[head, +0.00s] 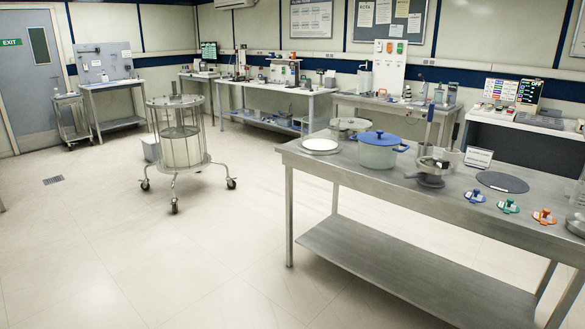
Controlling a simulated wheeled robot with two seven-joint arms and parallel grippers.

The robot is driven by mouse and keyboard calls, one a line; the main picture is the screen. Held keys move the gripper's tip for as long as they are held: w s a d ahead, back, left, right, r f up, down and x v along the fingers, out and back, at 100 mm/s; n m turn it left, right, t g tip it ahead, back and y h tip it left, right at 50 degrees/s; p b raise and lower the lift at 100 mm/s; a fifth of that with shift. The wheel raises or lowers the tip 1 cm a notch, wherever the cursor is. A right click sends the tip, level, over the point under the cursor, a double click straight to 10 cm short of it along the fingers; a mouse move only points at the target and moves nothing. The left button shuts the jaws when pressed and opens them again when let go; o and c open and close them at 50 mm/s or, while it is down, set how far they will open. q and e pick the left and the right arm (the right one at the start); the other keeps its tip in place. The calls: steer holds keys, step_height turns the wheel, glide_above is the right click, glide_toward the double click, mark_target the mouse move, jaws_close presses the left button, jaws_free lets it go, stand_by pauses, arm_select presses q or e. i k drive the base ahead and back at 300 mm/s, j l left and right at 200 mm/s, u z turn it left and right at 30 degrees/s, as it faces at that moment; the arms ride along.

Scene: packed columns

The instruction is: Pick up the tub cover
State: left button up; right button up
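A pale green tub (378,157) stands on the steel table at the right. A blue cover with a small knob on top, which looks like the tub cover (378,138), lies on the tub's top. A small blue handle shows at the tub's right side. Neither of my grippers shows in the head view.
The steel table (310,155) has a lower shelf. Around the tub are a white disc (320,145), a metal stand with a post (431,165), a dark round mat (502,182) and coloured knobs. A wheeled round glass-walled column (181,140) stands left; the floor in front is clear.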

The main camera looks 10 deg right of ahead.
mark_target(379, 138)
steer(key=i+z, duration=0.2)
steer(key=i, duration=0.3)
steer(key=i+j+z, duration=0.1)
steer(key=i+z, duration=0.15)
steer(key=i, duration=0.3)
steer(key=i+j+z, duration=0.2)
steer(key=i, duration=0.3)
steer(key=i+j+z, duration=0.15)
steer(key=i+z, duration=0.3)
steer(key=i+j+z, duration=0.3)
steer(key=i+z, duration=0.15)
steer(key=i+j+z, duration=0.35)
steer(key=z, duration=0.15)
